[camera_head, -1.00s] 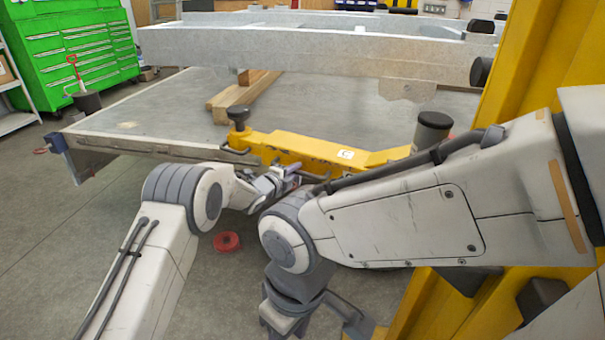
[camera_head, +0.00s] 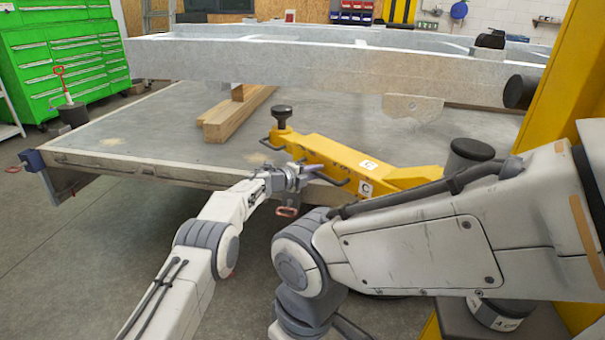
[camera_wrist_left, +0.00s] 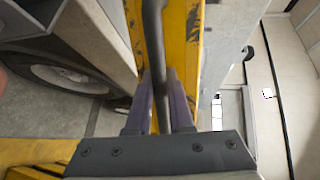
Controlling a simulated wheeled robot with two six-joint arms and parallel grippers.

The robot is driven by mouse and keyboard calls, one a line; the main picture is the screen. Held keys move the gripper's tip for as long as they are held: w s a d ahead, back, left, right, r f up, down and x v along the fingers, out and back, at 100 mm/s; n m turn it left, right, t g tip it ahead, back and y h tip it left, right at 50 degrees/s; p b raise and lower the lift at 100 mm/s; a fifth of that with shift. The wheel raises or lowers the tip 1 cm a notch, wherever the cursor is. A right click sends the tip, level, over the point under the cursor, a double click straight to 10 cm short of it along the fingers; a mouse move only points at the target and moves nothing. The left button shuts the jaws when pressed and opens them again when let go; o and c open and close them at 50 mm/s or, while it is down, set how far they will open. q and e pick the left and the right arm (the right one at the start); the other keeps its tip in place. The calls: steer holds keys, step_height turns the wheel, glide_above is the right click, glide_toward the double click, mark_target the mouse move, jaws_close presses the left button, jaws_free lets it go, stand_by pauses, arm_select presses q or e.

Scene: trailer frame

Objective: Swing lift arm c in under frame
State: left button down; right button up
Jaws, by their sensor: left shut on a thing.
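Lift arm c (camera_head: 330,152) is a yellow beam with a white C label, with a dark round pad (camera_head: 281,113) standing at its far left end. My left gripper (camera_head: 297,178) is at the near side of this beam, shut on its black bar handle (camera_head: 337,178). In the left wrist view the handle (camera_wrist_left: 153,40) runs between the jaws (camera_wrist_left: 157,105), with the yellow beam behind it. The pale galvanised trailer frame (camera_head: 300,68) is raised behind the beam. In the head view the pad shows just below the frame's near rail. My right gripper is out of view.
A low grey platform (camera_head: 130,140) with wooden timbers (camera_head: 237,115) lies beneath the frame. A yellow post (camera_head: 550,100) stands at right, beside a second dark round pad (camera_head: 472,152). My right arm crosses the lower right. Grey floor is clear at lower left.

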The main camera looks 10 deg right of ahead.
arm_select(q)
steer(key=shift+s+d+r+m+g+h, duration=0.1)
steer(key=shift+d+r+m+g+h, duration=0.1)
steer(key=shift+d, duration=0.25)
steer(key=shift+d+r+m+g+h, duration=0.1)
steer(key=shift+d+r+m, duration=0.1)
steer(key=shift+d, duration=0.25)
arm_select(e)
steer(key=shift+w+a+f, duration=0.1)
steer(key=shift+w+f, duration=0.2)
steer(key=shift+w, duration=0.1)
arm_select(q)
steer(key=shift+d, duration=0.1)
steer(key=c, duration=0.8)
jaws_free()
steer(key=shift+d+r, duration=0.1)
steer(key=shift+a+f, duration=0.2)
steer(key=shift+p+v, duration=0.55)
steer(key=shift+v, duration=0.7)
steer(key=v, duration=0.8)
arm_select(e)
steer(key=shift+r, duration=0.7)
